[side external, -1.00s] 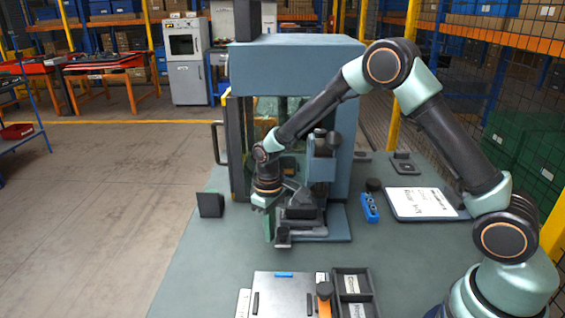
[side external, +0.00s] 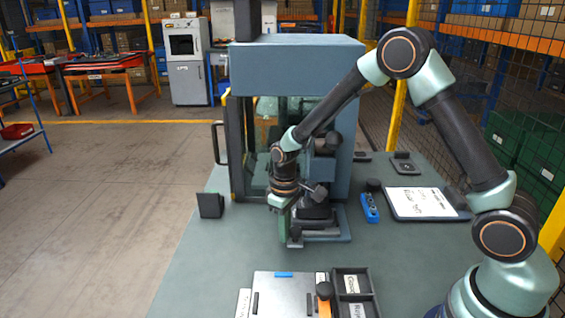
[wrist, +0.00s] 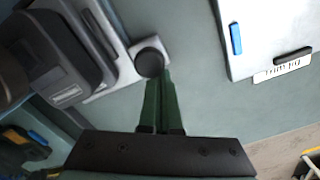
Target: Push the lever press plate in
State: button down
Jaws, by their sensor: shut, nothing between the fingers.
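The lever press (side external: 322,170) stands on the bench in front of the blue-grey cabinet, upright on its flat base (side external: 338,237). In the wrist view, its dark body (wrist: 45,65) is at the upper left. A light grey plate (wrist: 120,78) sticks out from it and carries a round black knob (wrist: 150,62) at its end. My gripper (wrist: 160,85) is shut and empty, with green fingers. Its tips are at the knob and appear to touch it. In the side view, my gripper (side external: 284,232) points down at the press's left front, hiding part of the plate.
The cabinet (side external: 295,65) rises close behind the press. A blue button box (side external: 370,208) and a clipboard (side external: 425,203) lie to the right. A fixture plate (side external: 283,292) and a dark bin (side external: 353,282) are in front. A dark block (side external: 210,204) stands to the left.

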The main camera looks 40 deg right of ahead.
jog(key=shift+s+d, duration=0.3)
notch_tip(320, 180, up, 8)
jog(key=w+a, duration=0.1)
dwell(0.9)
